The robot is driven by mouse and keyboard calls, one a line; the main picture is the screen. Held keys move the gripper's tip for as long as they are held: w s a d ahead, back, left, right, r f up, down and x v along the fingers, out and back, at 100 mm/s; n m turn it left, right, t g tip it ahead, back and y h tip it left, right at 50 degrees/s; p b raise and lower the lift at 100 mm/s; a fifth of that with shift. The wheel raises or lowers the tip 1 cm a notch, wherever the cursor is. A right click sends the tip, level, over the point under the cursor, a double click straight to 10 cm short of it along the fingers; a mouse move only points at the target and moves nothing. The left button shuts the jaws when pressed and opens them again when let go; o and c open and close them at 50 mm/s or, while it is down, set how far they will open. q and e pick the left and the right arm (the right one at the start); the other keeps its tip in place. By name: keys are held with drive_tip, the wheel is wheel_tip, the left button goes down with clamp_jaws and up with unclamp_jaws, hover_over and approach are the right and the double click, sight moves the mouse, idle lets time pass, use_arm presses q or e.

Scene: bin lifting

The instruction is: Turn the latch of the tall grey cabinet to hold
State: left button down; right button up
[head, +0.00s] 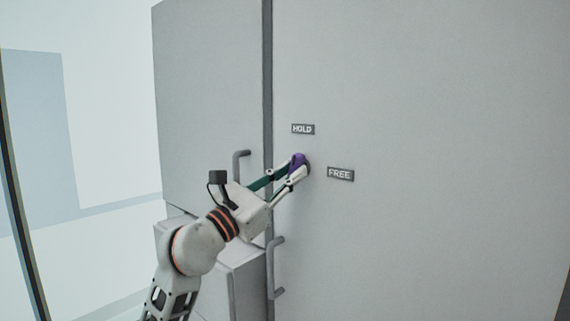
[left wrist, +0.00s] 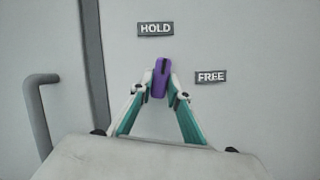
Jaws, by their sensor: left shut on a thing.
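The tall grey cabinet (head: 430,230) fills the right of the head view. Its purple latch (head: 298,160) is on the door, between the HOLD label (head: 303,129) above and the FREE label (head: 340,174) to the right. My left gripper (head: 295,170) is shut on the latch. In the left wrist view the latch (left wrist: 161,80) stands nearly upright between the fingertips (left wrist: 161,92), its dark mark at the top toward the HOLD label (left wrist: 155,29). The FREE label (left wrist: 211,77) is to its right. My right gripper is out of view.
A vertical handle (head: 277,268) is on the cabinet door below the latch. Another grey unit (head: 208,90) with a handle (head: 238,165) stands on the left, past a dark vertical gap. A lower grey box (head: 238,270) is behind my left arm.

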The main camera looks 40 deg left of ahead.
use_arm(q)
drive_tip(key=shift+s+r+n+p, duration=0.15)
drive_tip(key=shift+r+n+p, duration=0.25)
drive_tip(key=shift+n, duration=0.2)
drive_tip(key=shift+d+f+n+y+p, duration=0.1)
drive_tip(key=shift+n+y+p, duration=0.4)
drive_tip(key=shift+n+p, duration=0.35)
drive_tip(key=shift+f+n+t+y+p, duration=0.1)
drive_tip(key=shift+n+t+y+p, duration=0.2)
drive_tip(key=shift+n+y+p, duration=0.2)
drive_tip(key=shift+f+n+p, duration=0.15)
drive_tip(key=shift+n+p, duration=0.1)
drive_tip(key=shift+p, duration=0.15)
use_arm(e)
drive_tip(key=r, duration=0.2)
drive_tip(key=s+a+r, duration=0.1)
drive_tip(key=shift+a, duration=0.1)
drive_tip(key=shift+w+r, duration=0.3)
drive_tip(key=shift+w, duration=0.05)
use_arm(q)
drive_tip(key=c, duration=1.9)
unclamp_jaws()
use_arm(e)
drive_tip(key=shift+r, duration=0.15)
